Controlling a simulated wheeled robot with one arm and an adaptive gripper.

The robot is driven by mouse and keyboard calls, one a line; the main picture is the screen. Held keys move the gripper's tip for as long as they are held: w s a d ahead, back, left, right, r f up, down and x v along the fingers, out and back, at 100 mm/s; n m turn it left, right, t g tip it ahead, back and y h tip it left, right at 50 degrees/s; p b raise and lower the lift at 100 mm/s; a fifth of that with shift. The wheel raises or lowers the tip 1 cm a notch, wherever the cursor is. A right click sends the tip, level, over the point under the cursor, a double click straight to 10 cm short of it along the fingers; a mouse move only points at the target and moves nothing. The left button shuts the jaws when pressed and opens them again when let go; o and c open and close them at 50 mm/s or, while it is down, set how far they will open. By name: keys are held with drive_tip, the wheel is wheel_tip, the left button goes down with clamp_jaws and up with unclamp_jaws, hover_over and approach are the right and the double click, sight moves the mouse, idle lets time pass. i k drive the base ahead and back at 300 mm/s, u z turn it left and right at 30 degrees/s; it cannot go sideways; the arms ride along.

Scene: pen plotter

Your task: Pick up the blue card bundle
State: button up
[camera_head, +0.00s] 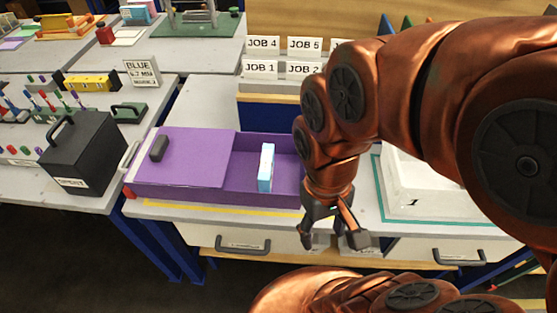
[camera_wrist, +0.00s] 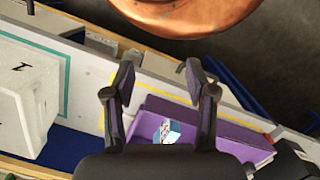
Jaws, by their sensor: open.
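The blue card bundle (camera_head: 266,167) is a light blue and white block standing upright in the open right part of a purple box (camera_head: 215,196). In the wrist view the bundle (camera_wrist: 167,131) shows partly, low between the fingers, inside the purple box (camera_wrist: 226,128). My gripper (camera_head: 333,238) is open and empty, pointing down, to the right of the box and nearer the front edge of the table. In the wrist view my gripper (camera_wrist: 160,75) has its fingers spread apart. It does not touch the bundle.
A purple lid (camera_head: 190,155) with a dark handle covers the box's left part. A white box (camera_head: 425,185) stands right of my arm. A black case (camera_head: 82,152) is at left. JOB cards (camera_head: 262,69) stand behind. Drawer handles (camera_head: 243,247) line the front.

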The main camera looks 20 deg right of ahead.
sight(267, 161)
drive_tip(key=z, duration=0.05)
drive_tip(key=k, duration=0.5)
drive_tip(key=u, duration=2.25)
drive_tip(key=i, duration=1.55)
drive_tip(key=z, duration=2.45)
